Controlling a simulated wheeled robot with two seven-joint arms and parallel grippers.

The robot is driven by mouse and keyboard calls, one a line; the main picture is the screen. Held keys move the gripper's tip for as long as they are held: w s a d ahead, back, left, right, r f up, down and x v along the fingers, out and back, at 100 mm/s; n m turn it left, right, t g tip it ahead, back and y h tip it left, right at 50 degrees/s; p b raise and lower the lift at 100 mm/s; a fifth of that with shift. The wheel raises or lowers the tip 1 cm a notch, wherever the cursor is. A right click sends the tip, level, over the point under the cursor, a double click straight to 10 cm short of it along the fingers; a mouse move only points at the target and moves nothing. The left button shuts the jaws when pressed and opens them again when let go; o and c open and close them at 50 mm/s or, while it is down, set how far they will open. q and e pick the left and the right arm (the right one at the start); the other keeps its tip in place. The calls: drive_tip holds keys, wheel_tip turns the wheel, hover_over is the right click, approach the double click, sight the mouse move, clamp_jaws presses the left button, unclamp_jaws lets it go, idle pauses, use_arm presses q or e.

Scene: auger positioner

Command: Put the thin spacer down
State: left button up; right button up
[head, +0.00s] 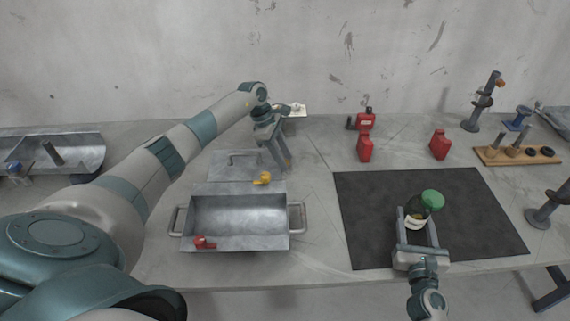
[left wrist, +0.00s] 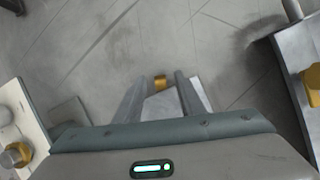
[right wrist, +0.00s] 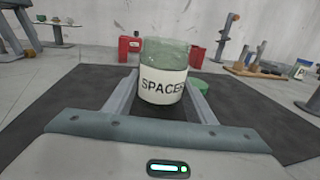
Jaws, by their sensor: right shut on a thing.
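My right gripper (head: 417,214) is shut on a jar (head: 413,222) above the dark mat. In the right wrist view the jar (right wrist: 162,86) stands upright between the fingers, with greenish glass and a white label reading "SPACE…". A green lid (head: 432,199) shows just behind it. My left gripper (head: 282,165) points down right of the metal lid panel; its fingers (left wrist: 160,88) stand apart. I cannot make out a thin spacer.
A metal box (head: 240,215) with side handles, a yellow knob (head: 262,178) and a red knob (head: 204,243) stands left of the mat (head: 470,235). Red containers (head: 365,148) stand behind the mat. A wooden peg board (head: 490,158) and stands are at right.

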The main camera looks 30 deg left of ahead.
use_arm(q)
drive_tip(key=shift+d+f, duration=0.1)
drive_tip(key=shift+f, duration=0.15)
clamp_jaws()
drive_tip(key=shift+r, duration=0.15)
wheel_tip(320, 180, up, 10)
idle(0.8)
idle(0.4)
